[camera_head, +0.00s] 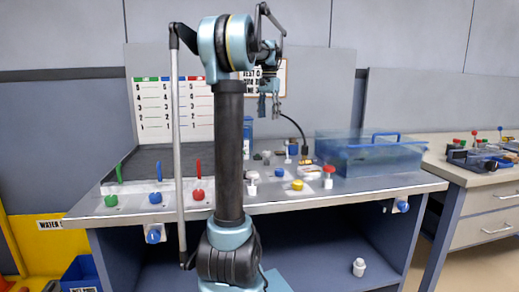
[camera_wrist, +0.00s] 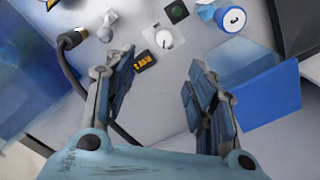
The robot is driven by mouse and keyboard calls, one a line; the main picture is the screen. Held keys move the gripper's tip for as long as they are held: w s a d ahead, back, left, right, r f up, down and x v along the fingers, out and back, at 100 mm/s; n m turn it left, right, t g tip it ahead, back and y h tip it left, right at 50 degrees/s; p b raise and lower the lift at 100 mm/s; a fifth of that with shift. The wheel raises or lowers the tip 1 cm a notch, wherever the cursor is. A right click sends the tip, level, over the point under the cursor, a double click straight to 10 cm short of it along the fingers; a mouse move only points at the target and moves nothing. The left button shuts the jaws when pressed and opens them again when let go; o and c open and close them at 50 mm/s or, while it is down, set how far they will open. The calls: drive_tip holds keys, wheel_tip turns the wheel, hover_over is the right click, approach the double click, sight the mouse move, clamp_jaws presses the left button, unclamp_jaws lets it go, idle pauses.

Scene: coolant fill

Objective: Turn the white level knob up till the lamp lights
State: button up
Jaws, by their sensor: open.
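In the wrist view a round white knob (camera_wrist: 164,39) sits on a pale square plate, just beyond my fingertips. A small dark square with a dull green centre (camera_wrist: 177,11) lies close beyond it. It may be the lamp, and it shows no glow. My gripper (camera_wrist: 161,62) is open and empty, with its fingers spread on either side and apart from the knob. In the head view my gripper (camera_head: 269,106) hangs above the back of the bench. Several small white fittings stand below it there, and I cannot tell which is the level knob.
A blue clear tank (camera_head: 370,155) stands at the right of the bench (camera_head: 400,184). A black hose with a brass end (camera_wrist: 72,39) lies left of my fingers. A blue container with a white cap (camera_wrist: 235,19) is at right. Red (camera_head: 328,173) and yellow (camera_head: 297,185) knobs stand in front.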

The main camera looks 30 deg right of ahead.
drive_tip(key=w, duration=0.1)
approach(266, 151)
wheel_tip(266, 151, down, 9)
drive_tip(key=shift+d+r, duration=0.1)
idle(0.7)
drive_tip(key=c, duration=1.1)
